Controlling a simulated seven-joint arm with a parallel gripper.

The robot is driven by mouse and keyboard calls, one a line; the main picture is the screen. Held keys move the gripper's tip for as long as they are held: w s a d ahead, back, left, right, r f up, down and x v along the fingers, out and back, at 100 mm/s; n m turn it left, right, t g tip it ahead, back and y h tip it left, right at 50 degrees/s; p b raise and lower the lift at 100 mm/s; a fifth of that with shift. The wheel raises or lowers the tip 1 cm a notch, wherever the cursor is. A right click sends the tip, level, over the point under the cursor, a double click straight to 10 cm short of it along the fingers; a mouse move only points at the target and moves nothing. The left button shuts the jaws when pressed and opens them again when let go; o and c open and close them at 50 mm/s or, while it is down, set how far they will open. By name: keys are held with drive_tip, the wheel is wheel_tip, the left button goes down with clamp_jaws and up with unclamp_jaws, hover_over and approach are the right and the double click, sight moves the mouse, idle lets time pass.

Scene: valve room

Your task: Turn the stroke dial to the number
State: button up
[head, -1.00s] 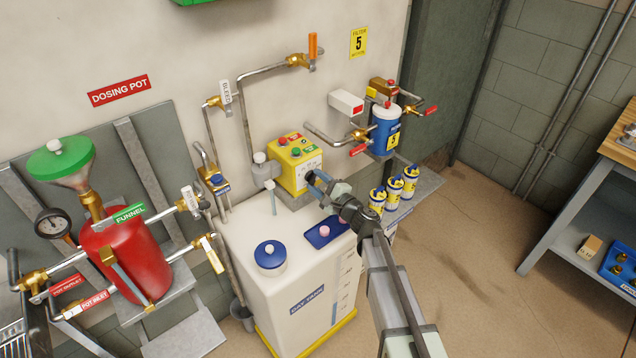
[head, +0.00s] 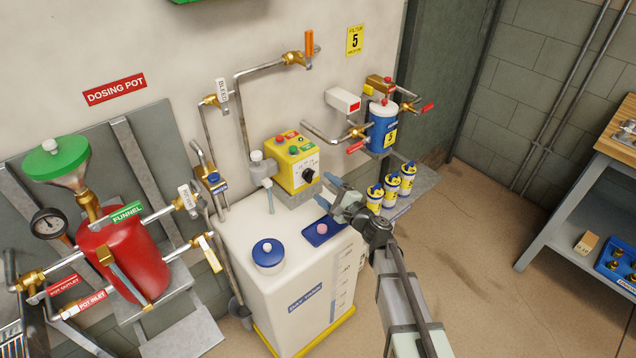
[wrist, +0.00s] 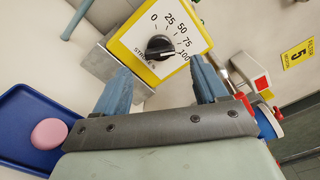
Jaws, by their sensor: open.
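The stroke dial is a black round knob (wrist: 159,47) on the white face of a yellow pump box. It also shows in the head view (head: 309,175). In the wrist view the face reads 0, 25, 50, 75 and 100, with STROKE % beside the knob. A pale mark on the knob seems to lie toward the 100 side; its exact reading is unclear. My gripper (head: 328,192) is open and empty, right of the dial in the head view. In the wrist view its blue fingers (wrist: 163,78) are spread on either side, short of the knob and apart from it.
The yellow pump box (head: 283,165) stands behind the white day tank (head: 263,215). A blue tray (head: 318,236) with a pink round piece (head: 322,228) lies on the tank top. A blue filter (head: 383,130) and several yellow-blue canisters (head: 391,188) stand to the right.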

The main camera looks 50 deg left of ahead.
drive_tip(key=d, duration=0.8)
drive_tip(key=shift+d, duration=0.25)
drive_tip(key=d+f+n+g+h, duration=0.3)
drive_tip(key=d+f+h, duration=0.6)
drive_tip(key=d+f, duration=2.1)
drive_tip(key=s+d+f+n+g+h, duration=0.1)
drive_tip(key=s+d+f+h, duration=0.2)
drive_tip(key=s+d, duration=0.3)
drive_tip(key=s+d+f+n+g+h, duration=0.1)
drive_tip(key=s+d+f+h, duration=0.2)
drive_tip(key=s+d, duration=0.4)
drive_tip(key=s+d+f+n+g+h, duration=0.1)
drive_tip(key=s+d+f+h, duration=0.2)
drive_tip(key=d, duration=1.7)
drive_tip(key=s, duration=0.4)
drive_tip(key=shift+d+f+g, duration=0.3)
drive_tip(key=shift+f+g, duration=0.05)
drive_tip(key=shift+g, duration=0.05)
drive_tip(key=shift+c, duration=0.4)
